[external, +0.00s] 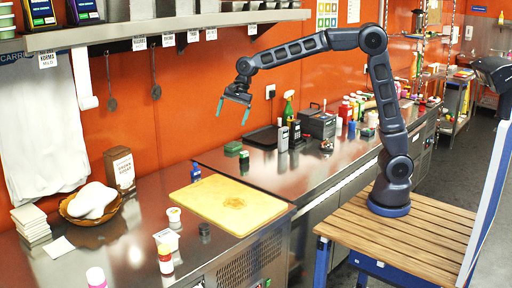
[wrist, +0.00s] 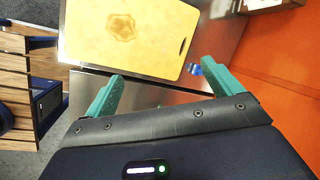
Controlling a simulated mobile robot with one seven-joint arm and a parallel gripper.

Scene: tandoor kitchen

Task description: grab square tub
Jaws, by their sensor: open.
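My gripper (external: 232,112) is open and empty, raised above the counter with its teal fingers pointing down. In the wrist view its two fingers (wrist: 163,72) are spread apart with nothing between them. A small white squarish tub (external: 168,239) stands on the near counter, left of the yellow cutting board, partly hidden by a red-and-white bottle (external: 166,262). It looks like the square tub, but it is small and I cannot be sure. It does not show in the wrist view. My gripper is well above it, farther back and to the right.
The yellow cutting board (external: 232,205) lies flat; it also shows in the wrist view (wrist: 125,35). A round white tub (external: 174,214), a dark jar (external: 205,230) and a blue bottle (external: 196,172) stand around it. A bread basket (external: 70,206) is left. Bottles and a toaster (external: 318,124) stand farther back.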

